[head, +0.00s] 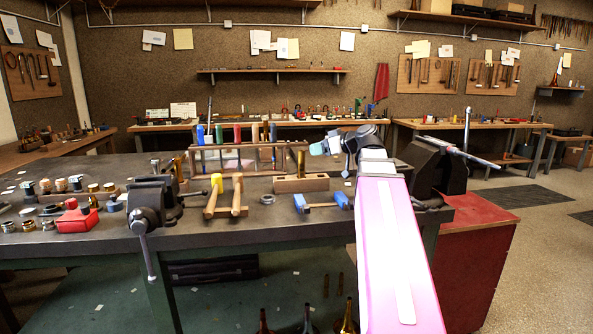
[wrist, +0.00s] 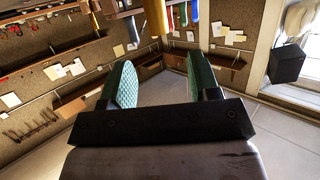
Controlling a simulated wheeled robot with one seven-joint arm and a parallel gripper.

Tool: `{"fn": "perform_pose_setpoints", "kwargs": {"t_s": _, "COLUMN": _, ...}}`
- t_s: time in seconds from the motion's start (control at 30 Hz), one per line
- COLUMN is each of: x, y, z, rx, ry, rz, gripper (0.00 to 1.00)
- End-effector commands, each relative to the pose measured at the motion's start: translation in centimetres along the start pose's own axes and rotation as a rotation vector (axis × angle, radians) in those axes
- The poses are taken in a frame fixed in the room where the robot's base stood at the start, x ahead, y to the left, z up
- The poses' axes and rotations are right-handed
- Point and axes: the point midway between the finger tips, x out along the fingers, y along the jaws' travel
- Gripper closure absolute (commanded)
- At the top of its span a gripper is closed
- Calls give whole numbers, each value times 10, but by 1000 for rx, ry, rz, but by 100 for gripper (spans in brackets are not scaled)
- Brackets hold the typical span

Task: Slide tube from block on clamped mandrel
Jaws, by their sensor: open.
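A short brass tube (head: 301,163) stands upright at the wooden block (head: 290,185) on the middle of the bench. A thin steel rod, seemingly the mandrel (head: 478,158), sticks out to the right from the dark vise (head: 432,165) at the bench's right end; no tube shows on it. My gripper (head: 325,145) is above the bench, just right of and a little higher than the tube. Its two teal pads are apart with nothing between them in the wrist view (wrist: 160,82). A yellow-gold upright shape at the wrist view's top edge is cut off; I cannot tell whether it is the tube.
A tool rack (head: 235,158) with coloured handles stands behind the block. Yellow-headed mallets (head: 224,195), a blue-ended tool (head: 320,204) and a ring (head: 267,199) lie in front. Another vise (head: 150,200) is at left, beside a red box (head: 77,217) and small metal parts.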

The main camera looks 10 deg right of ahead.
Motion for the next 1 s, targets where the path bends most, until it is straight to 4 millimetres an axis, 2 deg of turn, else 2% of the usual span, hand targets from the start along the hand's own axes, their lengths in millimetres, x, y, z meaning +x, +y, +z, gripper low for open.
{"fn": "perform_pose_setpoints", "kwargs": {"t_s": 0.3, "x": 45, "y": 0, "z": -1, "rx": 0, "ry": 0, "rz": -2, "gripper": 44}}
{"fn": "perform_pose_setpoints", "kwargs": {"t_s": 0.57, "x": 62, "y": 1, "z": 1, "rx": 0, "ry": -1, "rz": -1, "gripper": 44}}
{"fn": "perform_pose_setpoints", "kwargs": {"t_s": 0.83, "x": 99, "y": 1, "z": 4, "rx": 0, "ry": -2, "rz": -2, "gripper": 44}}
{"fn": "perform_pose_setpoints", "kwargs": {"t_s": 1.0, "x": 103, "y": 1, "z": 4, "rx": -1, "ry": -1, "rz": 1, "gripper": 44}}
